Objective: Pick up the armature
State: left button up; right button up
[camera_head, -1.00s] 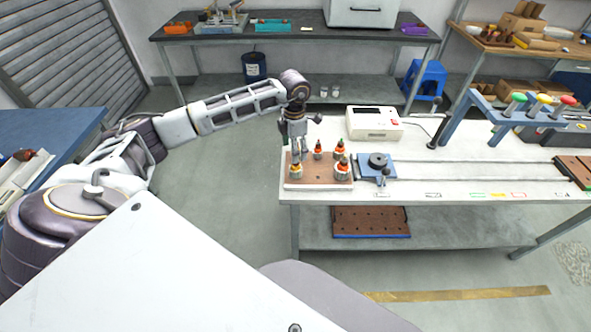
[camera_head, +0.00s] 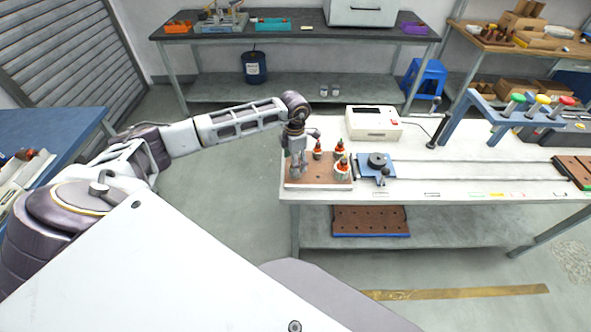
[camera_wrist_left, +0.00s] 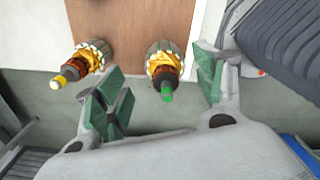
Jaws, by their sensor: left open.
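A brown wooden board (camera_head: 312,183) on the near left of the white table holds several upright armatures. My left gripper (camera_head: 297,168) points down over the board's left front and hides the armature there. In the left wrist view my open fingers (camera_wrist_left: 160,75) lie either side of a green-tipped armature (camera_wrist_left: 165,66), with gaps visible on both sides. A yellow-tipped armature (camera_wrist_left: 83,64) stands left of the fingers. My right gripper is not in view.
Right of the board is a blue fixture (camera_head: 376,167) with a dark round top. A white device (camera_head: 374,123) stands behind it. A blue rack (camera_head: 500,112) with coloured handles stands farther right.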

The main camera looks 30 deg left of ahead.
pick_arm(q)
jog(key=f, duration=0.2)
jog(key=f+p, duration=0.1)
jog(key=shift+s+d+f, duration=0.2)
jog(key=shift+d, duration=0.05)
jog(key=shift+f, duration=0.6)
jog(key=shift+c, duration=0.3)
jog(key=c, duration=1.3)
jog(key=shift+c, duration=0.2)
jog(key=shift+r, duration=0.1)
jog(key=shift+w+r, duration=0.1)
jog(key=shift+r, duration=0.25)
notch_tip(320, 180, up, 8)
jog(key=shift+f+b, duration=0.25)
jog(key=shift+b, duration=0.45)
jog(key=shift+r, duration=0.85)
